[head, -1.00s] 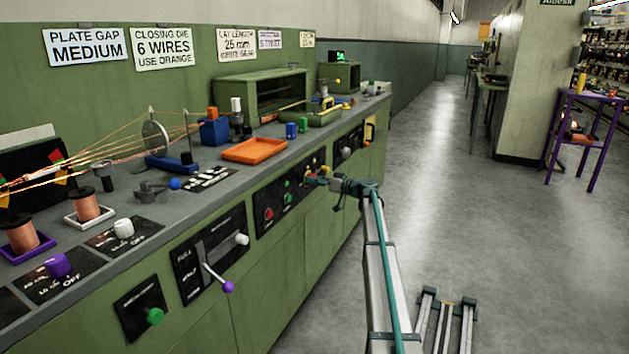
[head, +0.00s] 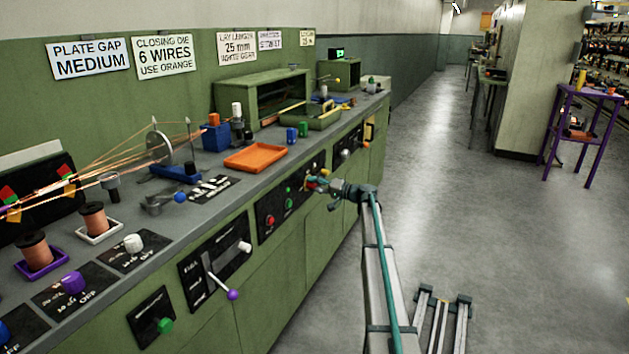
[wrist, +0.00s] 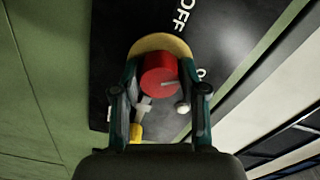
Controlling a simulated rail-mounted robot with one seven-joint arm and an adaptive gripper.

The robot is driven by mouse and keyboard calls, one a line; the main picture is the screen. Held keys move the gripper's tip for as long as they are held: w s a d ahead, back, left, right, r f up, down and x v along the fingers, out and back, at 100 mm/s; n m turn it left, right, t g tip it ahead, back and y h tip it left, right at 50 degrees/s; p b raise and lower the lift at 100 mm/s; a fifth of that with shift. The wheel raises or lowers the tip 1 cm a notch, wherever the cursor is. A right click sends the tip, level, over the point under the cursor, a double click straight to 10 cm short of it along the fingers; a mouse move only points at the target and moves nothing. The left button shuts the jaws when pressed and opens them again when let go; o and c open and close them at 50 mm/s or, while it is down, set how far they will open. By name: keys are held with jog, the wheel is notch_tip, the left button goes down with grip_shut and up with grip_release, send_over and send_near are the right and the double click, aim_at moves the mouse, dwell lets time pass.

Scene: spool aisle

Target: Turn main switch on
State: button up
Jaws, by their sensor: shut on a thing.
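The main switch shows in the wrist view as a red round knob (wrist: 158,75) on a yellow disc (wrist: 160,44), mounted on a black panel (wrist: 112,30) with a white OFF label at upper right. My gripper (wrist: 160,88) has one finger on each side of the red knob and is shut on it. A white line marks the knob's face. In the head view my gripper (head: 318,184) reaches the front of the green bench, and the switch there is small and partly hidden by it.
The panel left of my gripper carries a red button (head: 270,220) and a green button (head: 289,203). A lever with a purple ball (head: 232,295) sticks out nearer. An orange tray (head: 255,158) lies on the bench. The aisle floor (head: 440,190) to the right is clear.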

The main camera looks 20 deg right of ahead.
jog(key=m+p, duration=0.2)
jog(key=m, duration=0.1)
jog(key=shift+r+m+p, duration=0.2)
jog(key=shift+m+p, duration=0.1)
jog(key=shift+p, duration=0.1)
jog(key=shift+f+m+p, duration=0.15)
jog(key=shift+m+p, duration=0.95)
jog(key=shift+m, duration=0.4)
jog(key=o, duration=1.1)
jog(key=shift+o, duration=0.2)
jog(key=shift+s+d, duration=0.1)
jog(key=v, duration=1.1)
jog(key=shift+s+d, duration=0.2)
jog(key=shift+s, duration=0.15)
